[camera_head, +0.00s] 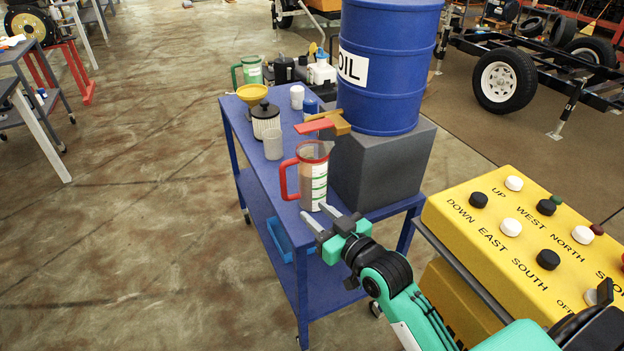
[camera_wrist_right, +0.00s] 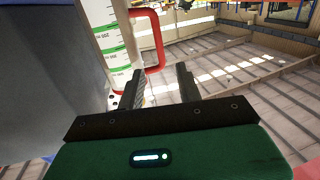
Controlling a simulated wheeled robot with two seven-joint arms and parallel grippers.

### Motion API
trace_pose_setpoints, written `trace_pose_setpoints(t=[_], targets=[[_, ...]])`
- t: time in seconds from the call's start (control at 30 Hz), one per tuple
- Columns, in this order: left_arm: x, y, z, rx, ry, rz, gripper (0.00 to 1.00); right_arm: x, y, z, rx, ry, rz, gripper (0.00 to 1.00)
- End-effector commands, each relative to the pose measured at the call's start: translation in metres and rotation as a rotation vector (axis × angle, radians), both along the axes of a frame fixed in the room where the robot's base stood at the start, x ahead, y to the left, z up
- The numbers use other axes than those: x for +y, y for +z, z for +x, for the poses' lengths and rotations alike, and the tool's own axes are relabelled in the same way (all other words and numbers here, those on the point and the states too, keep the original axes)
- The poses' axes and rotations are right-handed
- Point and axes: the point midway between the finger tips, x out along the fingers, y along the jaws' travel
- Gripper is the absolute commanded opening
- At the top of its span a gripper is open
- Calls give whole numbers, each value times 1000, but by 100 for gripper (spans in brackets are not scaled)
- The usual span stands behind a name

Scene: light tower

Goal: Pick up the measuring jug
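The measuring jug (camera_head: 313,178) stands upright near the front edge of the blue cart's top, with its red handle on the left. It is clear, with a white and green scale. It also shows in the right wrist view (camera_wrist_right: 108,38), at upper left, tilted in that picture. My right gripper (camera_head: 319,217) is open, its two fingers apart with nothing seen between them. It is just in front of and below the jug in the head view, apart from the handle as far as I can see. My left gripper is not in view.
The blue cart (camera_head: 258,185) also holds a blue oil barrel (camera_head: 385,75) on a grey block (camera_head: 385,165), right behind the jug. A grey cup (camera_head: 273,145), a filter (camera_head: 265,119) and a yellow funnel (camera_head: 253,93) stand farther back. A yellow button panel (camera_head: 530,240) is at right.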

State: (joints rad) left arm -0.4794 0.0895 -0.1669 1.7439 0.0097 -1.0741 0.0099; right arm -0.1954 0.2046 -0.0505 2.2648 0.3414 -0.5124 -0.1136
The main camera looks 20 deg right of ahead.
Motion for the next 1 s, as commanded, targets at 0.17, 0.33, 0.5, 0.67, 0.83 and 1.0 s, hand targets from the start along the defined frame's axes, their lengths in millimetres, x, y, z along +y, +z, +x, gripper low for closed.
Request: trace_pose_setpoints(t=[0.17, 0.33, 0.5, 0.67, 0.83, 1.0], targets=[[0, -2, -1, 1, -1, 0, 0, 1, 9, 16, -36, -3, 11, 35], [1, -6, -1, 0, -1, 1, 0, 8, 9, 44, -36, -3, 11, 35], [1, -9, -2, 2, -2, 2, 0, 15, 8, 71, -34, -2, 11, 35], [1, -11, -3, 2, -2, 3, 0, 19, 8, 85, -33, -2, 9, 35], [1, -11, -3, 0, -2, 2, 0, 21, 8, 94, -33, -2, 11, 35], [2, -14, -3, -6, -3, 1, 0, 28, 10, 118, -33, -2, 12, 35]])
